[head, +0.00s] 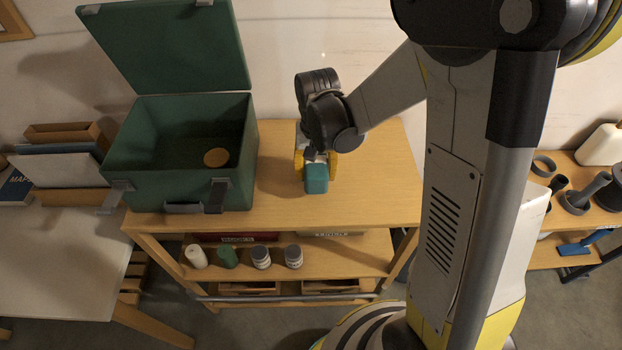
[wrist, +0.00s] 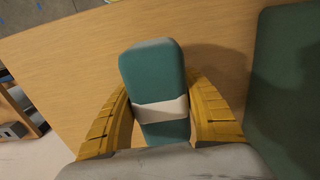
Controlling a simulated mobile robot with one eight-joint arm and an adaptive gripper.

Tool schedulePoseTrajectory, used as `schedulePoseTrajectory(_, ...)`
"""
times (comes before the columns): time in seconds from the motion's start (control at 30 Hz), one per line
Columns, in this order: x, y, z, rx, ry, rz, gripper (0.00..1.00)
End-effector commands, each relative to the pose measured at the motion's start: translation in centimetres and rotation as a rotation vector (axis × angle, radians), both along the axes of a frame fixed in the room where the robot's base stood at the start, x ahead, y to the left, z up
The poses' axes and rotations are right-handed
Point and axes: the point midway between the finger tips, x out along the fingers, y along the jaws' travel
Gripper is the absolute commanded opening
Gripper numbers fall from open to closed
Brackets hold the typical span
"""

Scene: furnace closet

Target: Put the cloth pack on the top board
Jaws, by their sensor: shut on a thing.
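The cloth pack (head: 316,179) is a teal, rounded block. In the wrist view the pack (wrist: 152,70) shows a pale band around its middle. My gripper (head: 316,165) has its yellow fingers on both sides of the pack, and the wrist view shows the same hold (wrist: 160,112). The pack is over the top board (head: 375,185) of the wooden shelf unit, right of the green box. I cannot tell whether its underside touches the board. The pack's lower end is partly hidden by my gripper in the wrist view.
An open green box (head: 180,160) with a raised lid stands on the board's left; a round tan thing (head: 216,157) lies inside. Several small containers (head: 261,257) stand on the shelf below. The board is clear to the right of my gripper. A white table (head: 60,260) is at left.

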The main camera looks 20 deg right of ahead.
Motion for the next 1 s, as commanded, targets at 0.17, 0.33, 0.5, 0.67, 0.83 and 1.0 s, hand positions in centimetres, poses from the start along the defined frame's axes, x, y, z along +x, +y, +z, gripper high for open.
schedulePoseTrajectory(0.17, 0.7, 0.2, -0.9, 0.0, 0.0, 0.0, 0.14)
schedulePoseTrajectory(0.33, 0.7, 0.2, -3.6, 0.0, 0.0, 0.0, 0.14)
schedulePoseTrajectory(0.5, 0.6, 0.2, -4.4, 0.0, 0.0, 0.0, 0.14)
schedulePoseTrajectory(0.67, 0.6, 0.1, -4.4, 0.0, 0.0, 0.0, 0.14)
schedulePoseTrajectory(0.83, 0.6, 0.1, -4.7, 0.0, 0.0, 0.0, 0.63)
schedulePoseTrajectory(1.0, 0.6, 0.1, -4.7, 0.0, 0.0, 0.0, 0.71)
